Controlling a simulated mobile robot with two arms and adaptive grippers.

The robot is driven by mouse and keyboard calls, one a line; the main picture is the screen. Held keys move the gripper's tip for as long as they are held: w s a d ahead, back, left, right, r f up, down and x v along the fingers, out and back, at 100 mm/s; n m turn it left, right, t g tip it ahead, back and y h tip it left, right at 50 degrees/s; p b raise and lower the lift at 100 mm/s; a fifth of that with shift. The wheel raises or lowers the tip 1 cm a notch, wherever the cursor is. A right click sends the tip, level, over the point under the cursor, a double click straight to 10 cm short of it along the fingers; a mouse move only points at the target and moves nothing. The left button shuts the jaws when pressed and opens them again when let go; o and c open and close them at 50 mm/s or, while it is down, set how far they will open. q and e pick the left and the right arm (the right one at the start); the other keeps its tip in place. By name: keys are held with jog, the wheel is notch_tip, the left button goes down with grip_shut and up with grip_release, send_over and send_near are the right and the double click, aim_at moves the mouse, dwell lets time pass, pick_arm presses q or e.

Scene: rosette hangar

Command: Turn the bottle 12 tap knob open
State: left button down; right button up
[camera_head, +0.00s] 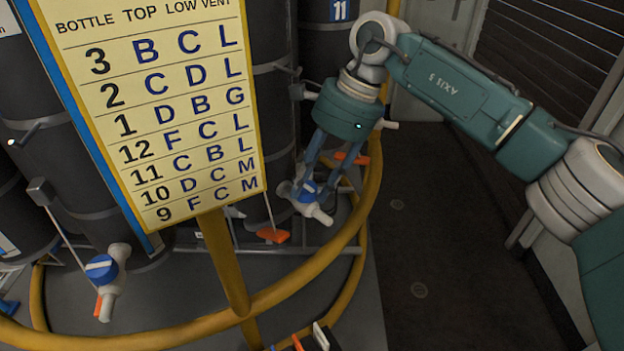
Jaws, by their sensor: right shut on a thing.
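My right gripper (317,186) reaches down from the teal wrist and is shut on the blue knob (308,187) of a tap. The fingers hide part of this knob. The tap's pale body and spout (318,214) show just below the fingertips. The tap is low, beside the dark bottles, just inside the yellow rail. I see no number 12 on a bottle here, so I cannot tell from a label which bottle this tap belongs to. My left gripper is not in view.
A yellow sign (170,115) lists bottles and letters; its 12 row reads F, C, L. A bottle behind bears label 11 (340,9). Another blue-knobbed tap (101,268) is at the lower left. The curved yellow rail (300,291) rings the bottles. Dark floor on the right is clear.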

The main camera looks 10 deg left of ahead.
jog(key=shift+w+a+r, duration=0.1)
jog(key=shift+a+r, duration=0.05)
jog(key=shift+r, duration=0.1)
jog(key=o, duration=1)
jog(key=shift+o, duration=0.4)
jog(key=shift+a+f, duration=0.1)
jog(key=shift+f, duration=0.05)
jog(key=v, duration=1.2)
